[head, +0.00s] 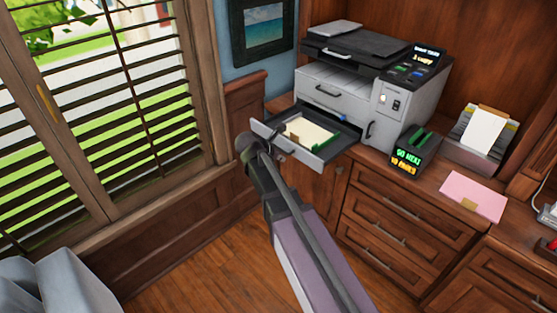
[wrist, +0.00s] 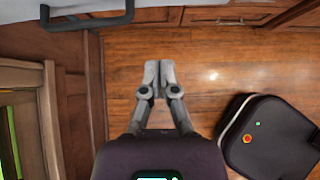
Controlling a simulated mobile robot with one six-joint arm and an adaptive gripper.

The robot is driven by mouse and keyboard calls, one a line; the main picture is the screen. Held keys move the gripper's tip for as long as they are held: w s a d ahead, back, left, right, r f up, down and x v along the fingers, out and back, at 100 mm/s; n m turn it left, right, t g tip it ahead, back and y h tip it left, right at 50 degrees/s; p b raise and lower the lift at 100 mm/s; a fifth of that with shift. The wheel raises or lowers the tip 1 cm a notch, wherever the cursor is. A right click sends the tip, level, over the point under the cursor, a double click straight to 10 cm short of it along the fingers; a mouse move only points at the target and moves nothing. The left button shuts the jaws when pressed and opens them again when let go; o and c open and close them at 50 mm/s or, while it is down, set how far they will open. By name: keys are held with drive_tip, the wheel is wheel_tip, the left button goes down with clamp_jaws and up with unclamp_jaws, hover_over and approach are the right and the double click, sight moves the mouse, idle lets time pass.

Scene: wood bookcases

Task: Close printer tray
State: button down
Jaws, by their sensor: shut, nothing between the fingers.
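The grey and white printer (head: 348,101) stands on the wood cabinet in the head view. Its lower tray (head: 302,158) is pulled out toward the window side, with cream paper (head: 309,131) and a green strip inside. In the wrist view, a grey panel with a dark handle (wrist: 88,24), apparently the tray's front, shows at the top left edge. My gripper (wrist: 158,72) is shut and empty, with its fingers seen against the wood floor and apart from the handle. In the head view my arm's end overlaps the tray's near left corner; the fingers are hidden there.
A shuttered window (head: 110,100) and wood wall panel are at the left. Open floor (head: 190,265) lies below.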

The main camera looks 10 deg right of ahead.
sight(301, 158)
drive_tip(key=b+x, duration=0.1)
drive_tip(key=x, duration=0.2)
drive_tip(key=r+b+x, duration=0.1)
drive_tip(key=x, duration=0.1)
drive_tip(key=w+d+b+x, duration=0.1)
drive_tip(key=b+x, duration=0.1)
drive_tip(key=x, duration=0.1)
drive_tip(key=shift+d, duration=0.25)
drive_tip(key=shift+w+d, duration=0.4)
drive_tip(key=shift+d, duration=0.15)
drive_tip(key=shift+d, duration=0.15)
drive_tip(key=shift+w+a, duration=0.15)
drive_tip(key=shift+a, duration=0.05)
